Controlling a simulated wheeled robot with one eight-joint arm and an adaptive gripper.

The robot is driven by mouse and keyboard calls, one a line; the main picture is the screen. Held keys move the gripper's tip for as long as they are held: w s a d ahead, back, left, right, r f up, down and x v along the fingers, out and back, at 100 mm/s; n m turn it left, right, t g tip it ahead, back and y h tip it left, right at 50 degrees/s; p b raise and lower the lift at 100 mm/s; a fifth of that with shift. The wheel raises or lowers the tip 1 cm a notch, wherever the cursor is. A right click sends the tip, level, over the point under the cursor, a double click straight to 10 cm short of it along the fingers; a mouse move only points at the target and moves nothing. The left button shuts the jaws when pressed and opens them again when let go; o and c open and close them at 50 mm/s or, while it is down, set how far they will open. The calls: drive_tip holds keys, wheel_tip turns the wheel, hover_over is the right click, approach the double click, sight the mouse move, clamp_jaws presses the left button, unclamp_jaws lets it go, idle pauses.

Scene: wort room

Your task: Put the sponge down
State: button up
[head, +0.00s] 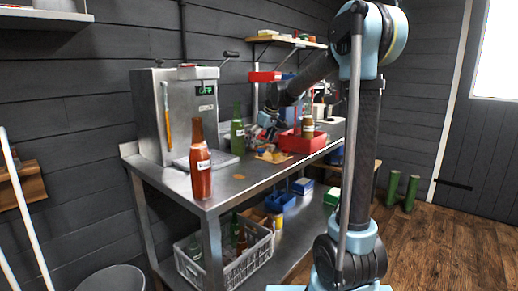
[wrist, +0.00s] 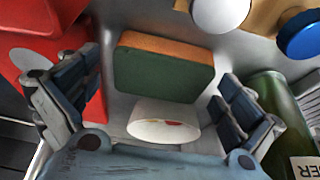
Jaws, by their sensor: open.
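The sponge (wrist: 163,70), dark green with an orange layer along its far edge, lies on the grey steel surface in the wrist view. My gripper (wrist: 158,97) is open around it, with a visible gap between the sponge and each finger. A white oval thing (wrist: 163,122) with a coloured mark shows just nearer than the sponge, also between the fingers. In the head view my gripper (head: 264,126) is low over the steel bench (head: 238,185), beside the green bottle (head: 237,133). I cannot make out the sponge clearly there.
A red tray (wrist: 32,75) is close on the left in the wrist view; a labelled green bottle (wrist: 285,110) is close on the right. White (wrist: 220,10) and blue (wrist: 302,36) round tops stand beyond. A red bottle (head: 200,165) stands at the bench's near end.

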drive_tip(key=c, duration=0.8)
drive_tip(key=shift+o, duration=0.2)
